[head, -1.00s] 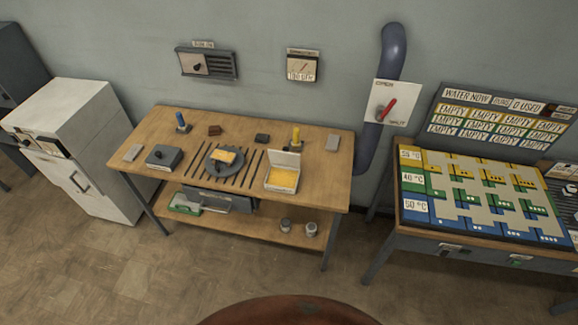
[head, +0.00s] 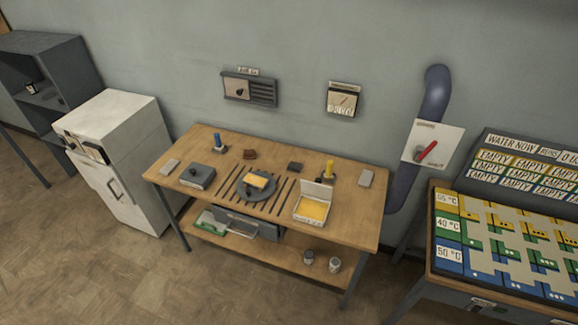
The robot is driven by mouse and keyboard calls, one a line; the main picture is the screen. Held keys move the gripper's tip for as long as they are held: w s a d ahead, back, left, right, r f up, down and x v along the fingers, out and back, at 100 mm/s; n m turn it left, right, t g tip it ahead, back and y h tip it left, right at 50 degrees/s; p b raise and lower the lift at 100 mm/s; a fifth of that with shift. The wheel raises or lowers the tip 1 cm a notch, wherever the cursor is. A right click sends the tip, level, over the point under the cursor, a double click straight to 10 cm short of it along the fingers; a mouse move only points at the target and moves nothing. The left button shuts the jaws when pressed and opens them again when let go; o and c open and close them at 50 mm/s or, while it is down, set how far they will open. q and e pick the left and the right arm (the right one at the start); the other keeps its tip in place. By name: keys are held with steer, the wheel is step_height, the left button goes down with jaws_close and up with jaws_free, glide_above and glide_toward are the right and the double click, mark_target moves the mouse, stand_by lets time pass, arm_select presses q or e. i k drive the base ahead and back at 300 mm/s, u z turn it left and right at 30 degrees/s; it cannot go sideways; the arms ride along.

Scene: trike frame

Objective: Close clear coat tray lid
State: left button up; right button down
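A tray (head: 311,208) with a yellow filling stands on the right part of the wooden workbench. Its pale lid (head: 317,188) stands raised at the back edge, so the tray is open. A dark grey box (head: 198,177) with a small knob on top stands shut on the left part of the bench. No label that names the clear coat is readable on either one. Neither of my grippers is in view.
The workbench (head: 228,150) also holds a round dark plate (head: 257,188) with a yellow block, dark bars, and blue (head: 217,142) and yellow (head: 329,168) upright pieces. A white cabinet (head: 112,160) stands left, a colored board table (head: 500,245) right. Floor in front is clear.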

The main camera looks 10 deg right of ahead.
mark_target(315, 189)
steer(key=u, duration=0.05)
steer(key=i, duration=0.9)
steer(key=z, duration=0.6)
